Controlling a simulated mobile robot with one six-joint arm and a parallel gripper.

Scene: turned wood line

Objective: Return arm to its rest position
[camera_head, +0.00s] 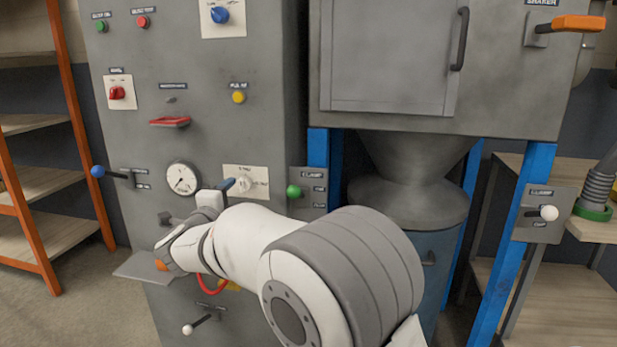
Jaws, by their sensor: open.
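My arm, white with grey bands, reaches from the lower right toward the left, in front of the grey control cabinet (215,110). My gripper (168,243) is at its far end, small and partly hidden by the wrist, low in front of the cabinet's face. It is open, and I see nothing held in it. A small grey plate (138,268) shows beside it, and I cannot tell whether they touch.
The cabinet carries a round gauge (183,178), a blue-knobbed lever (110,172), a green-knobbed lever (295,191) and a white-knobbed lever (200,323) close to the arm. A hopper (408,200) on blue posts stands right. Orange-framed shelves (40,180) stand left, with open floor before them.

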